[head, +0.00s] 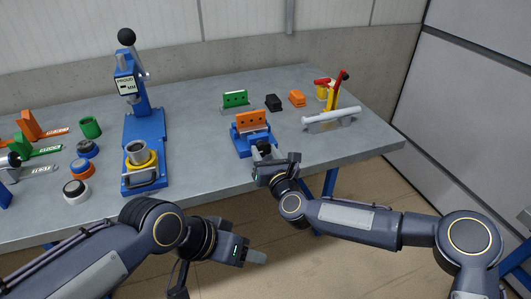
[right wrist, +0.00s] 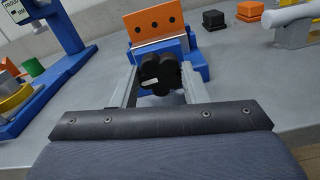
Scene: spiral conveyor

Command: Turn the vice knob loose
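The blue vice (head: 253,138) with an orange jaw plate (head: 251,118) stands near the table's front edge. In the right wrist view its black lobed knob (right wrist: 160,75) faces me, below the orange plate (right wrist: 152,24). My right gripper (right wrist: 160,84) has one finger on each side of the knob, very close to its lobes. I cannot tell whether the fingers press on it. In the head view my right gripper (head: 264,158) is at the vice's front and hides most of the knob. My left gripper (head: 254,256) hangs in front of the table, away from everything; its finger gap is not clear.
A blue press (head: 140,125) stands left of the vice. A green block (head: 236,100), a black block (head: 273,102) and an orange block (head: 297,98) lie behind it. A toggle clamp with a grey cylinder (head: 331,116) is on the right. Bare table separates these.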

